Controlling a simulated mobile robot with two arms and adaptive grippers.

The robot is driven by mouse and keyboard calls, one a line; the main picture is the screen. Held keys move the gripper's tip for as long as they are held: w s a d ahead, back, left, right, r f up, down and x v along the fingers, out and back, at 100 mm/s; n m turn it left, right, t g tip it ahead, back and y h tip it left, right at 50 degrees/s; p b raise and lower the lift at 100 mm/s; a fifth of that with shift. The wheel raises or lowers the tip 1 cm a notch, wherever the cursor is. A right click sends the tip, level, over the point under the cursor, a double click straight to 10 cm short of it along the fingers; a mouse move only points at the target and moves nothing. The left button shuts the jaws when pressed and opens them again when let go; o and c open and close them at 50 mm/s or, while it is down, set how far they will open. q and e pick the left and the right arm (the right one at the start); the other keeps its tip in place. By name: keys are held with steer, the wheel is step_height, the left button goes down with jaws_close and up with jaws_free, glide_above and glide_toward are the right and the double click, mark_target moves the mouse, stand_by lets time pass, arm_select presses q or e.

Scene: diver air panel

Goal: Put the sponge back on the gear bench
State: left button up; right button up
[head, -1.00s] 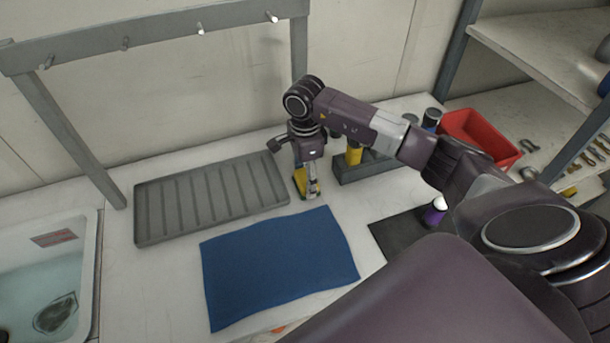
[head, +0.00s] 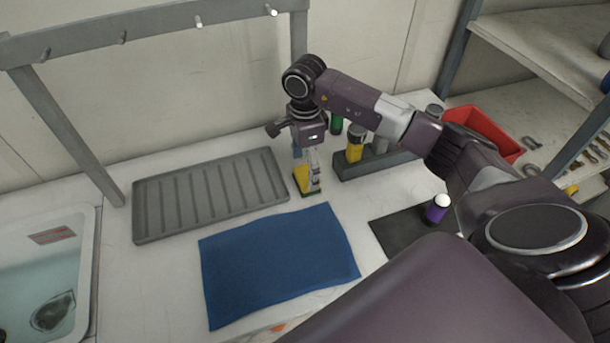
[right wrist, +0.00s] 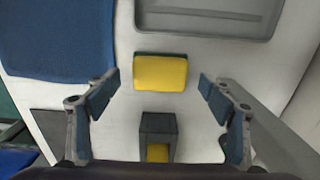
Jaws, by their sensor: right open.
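The sponge (head: 301,179), yellow with a green layer, rests on the white gear bench (head: 170,275), between the grey ribbed tray and the grey holder. In the right wrist view the sponge (right wrist: 160,72) lies flat, yellow side facing the camera, with a dark green edge. My right gripper (head: 311,168) is above the sponge, pointing down; a finger hides part of it in the head view. In the right wrist view its fingers (right wrist: 159,84) are wide apart, one on each side of the sponge, with nothing held. My left gripper is out of view.
The ribbed tray (head: 145,218) is left of the sponge and a blue cloth (head: 275,262) in front. The grey holder (head: 350,172) with bottles stands close on the right. A purple bottle (head: 437,209) stands on a dark mat (head: 395,235). A peg rail (head: 160,22) stands behind.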

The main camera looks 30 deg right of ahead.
mark_target(305, 175)
step_height(305, 175, up, 9)
steer(key=b, duration=0.2)
steer(key=shift+f, duration=0.1)
stand_by(0.5)
